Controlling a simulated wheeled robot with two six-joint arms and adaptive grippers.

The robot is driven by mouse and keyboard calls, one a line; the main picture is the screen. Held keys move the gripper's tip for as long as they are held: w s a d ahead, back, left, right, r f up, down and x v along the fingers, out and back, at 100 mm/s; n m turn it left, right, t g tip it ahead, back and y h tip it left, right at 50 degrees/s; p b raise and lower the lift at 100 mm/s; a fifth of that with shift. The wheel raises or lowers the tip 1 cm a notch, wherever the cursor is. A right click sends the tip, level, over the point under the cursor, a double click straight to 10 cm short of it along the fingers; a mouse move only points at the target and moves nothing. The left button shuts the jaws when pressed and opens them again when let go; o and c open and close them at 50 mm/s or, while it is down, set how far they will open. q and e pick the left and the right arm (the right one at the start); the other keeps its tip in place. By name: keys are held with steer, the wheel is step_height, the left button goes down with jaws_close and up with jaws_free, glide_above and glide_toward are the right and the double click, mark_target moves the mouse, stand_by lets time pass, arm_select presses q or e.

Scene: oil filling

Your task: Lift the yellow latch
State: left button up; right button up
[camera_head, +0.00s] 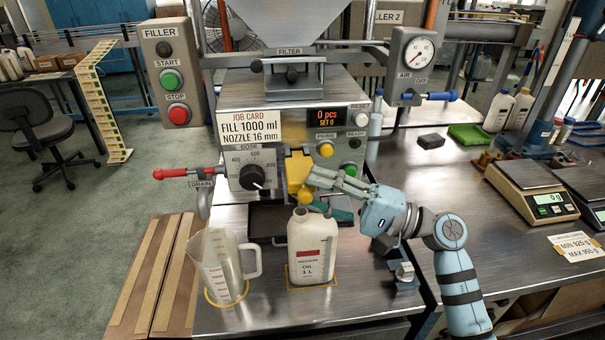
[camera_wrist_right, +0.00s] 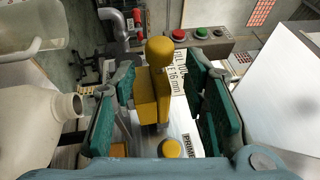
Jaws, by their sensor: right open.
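The yellow latch (camera_head: 298,168) is on the front of the filler, above the dark drip tray, with a round yellow knob at its lower end. My right gripper (camera_head: 314,192) reaches in from the right, its fingers at the latch. In the right wrist view, the latch (camera_wrist_right: 150,98) and its knob stand between the two green finger pads of my gripper (camera_wrist_right: 160,78). The gripper is open, with gaps visible beside the latch. My left gripper is not in view.
A white oil bottle (camera_head: 312,250) stands open just below my right gripper. A clear measuring jug (camera_head: 218,268) is left of it. The yellow prime button (camera_head: 325,148) sits right of the latch. The red-handled drain lever (camera_head: 185,173) is to the left; scales (camera_head: 538,205) are far right.

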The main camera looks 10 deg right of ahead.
mark_target(303, 186)
steer(key=x, duration=0.2)
steer(key=shift+w+a+r, duration=0.1)
steer(key=shift+w+a, duration=0.1)
steer(key=shift+a, duration=0.3)
steer(key=shift+s, duration=0.1)
jaws_close()
